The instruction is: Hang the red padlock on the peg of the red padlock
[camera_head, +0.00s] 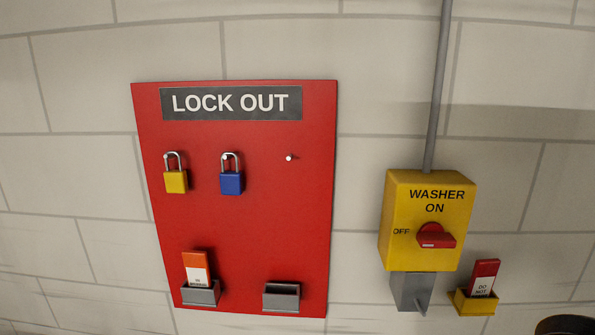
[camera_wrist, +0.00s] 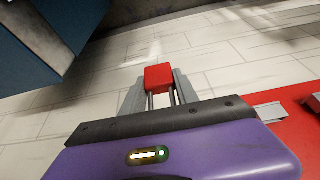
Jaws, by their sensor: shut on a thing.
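My gripper (camera_wrist: 158,92) shows only in the wrist view, with its two grey fingers shut on the red padlock. The red padlock (camera_wrist: 158,77) shows its red body between the fingertips; its shackle is not clear. In the head view the red lockout board (camera_head: 235,225) hangs on the wall. A bare peg (camera_head: 289,157) stands at its right. A yellow padlock (camera_head: 176,181) and a blue padlock (camera_head: 231,182) hang from pegs at the left and middle. The head view does not show my gripper.
Low on the board are a grey holder with an orange-white tag (camera_head: 196,270) and an empty grey holder (camera_head: 281,297). Right of the board are a yellow washer switch box (camera_head: 400,200) with a conduit above, and a yellow tag holder (camera_head: 475,303). A dark blue block (camera_wrist: 45,40) fills the wrist view's upper left.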

